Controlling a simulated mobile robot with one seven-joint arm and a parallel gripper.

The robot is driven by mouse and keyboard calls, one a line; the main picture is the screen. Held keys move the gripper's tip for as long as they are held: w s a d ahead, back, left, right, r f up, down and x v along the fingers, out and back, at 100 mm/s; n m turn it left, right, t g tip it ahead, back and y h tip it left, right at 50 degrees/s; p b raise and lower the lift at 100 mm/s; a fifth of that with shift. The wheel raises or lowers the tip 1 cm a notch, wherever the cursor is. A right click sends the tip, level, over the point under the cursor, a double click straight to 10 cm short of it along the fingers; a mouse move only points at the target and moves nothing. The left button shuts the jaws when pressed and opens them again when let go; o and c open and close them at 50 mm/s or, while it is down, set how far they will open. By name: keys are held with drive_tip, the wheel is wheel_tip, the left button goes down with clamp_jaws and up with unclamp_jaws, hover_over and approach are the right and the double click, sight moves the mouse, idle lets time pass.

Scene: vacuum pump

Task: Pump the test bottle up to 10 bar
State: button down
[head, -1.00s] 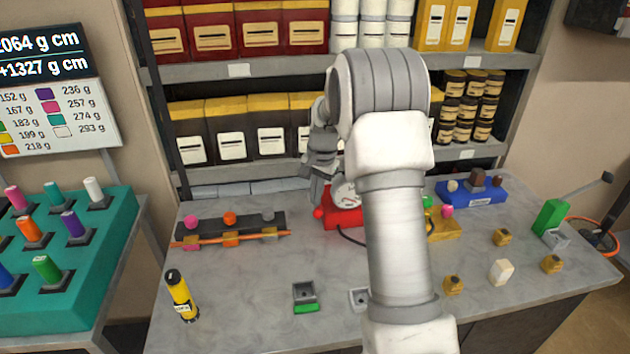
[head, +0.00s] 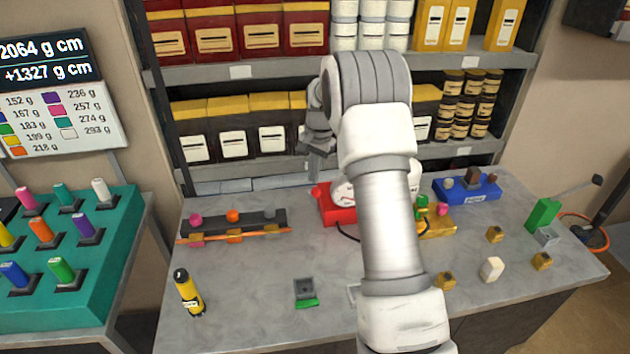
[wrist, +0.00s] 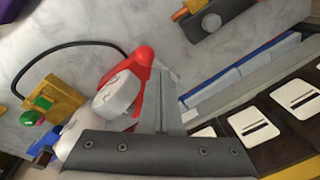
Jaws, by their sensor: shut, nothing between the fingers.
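A red device (head: 340,212) with a round white gauge (head: 342,191) stands at the back middle of the bench. My arm hides its right side, and the gauge reading is not legible. The red device also shows in the wrist view (wrist: 143,66), beside and partly behind my fingers. A white rounded body (wrist: 73,138) sits beside the gauge; I cannot tell if it is the test bottle. A black hose (wrist: 70,43) runs from the device area to a yellow block (wrist: 62,96) with a green knob. My gripper (head: 317,172) is shut and empty, just above the red device's left end.
A black rack (head: 260,219) with coloured knobs stands left of the device, and a blue block (head: 466,190) stands to the right. Shelves with boxes rise close behind my gripper. Small blocks lie at right.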

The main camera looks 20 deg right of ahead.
drive_tip(key=shift+w+r+p, duration=0.3)
drive_tip(key=shift+w+r, duration=0.05)
drive_tip(key=shift+r, duration=0.1)
drive_tip(key=w+r+p, duration=0.2)
drive_tip(key=p, duration=0.1)
drive_tip(key=w+r+p, duration=0.1)
drive_tip(key=shift+d+r+p, duration=0.35)
drive_tip(key=shift+r+p, duration=0.05)
idle(0.7)
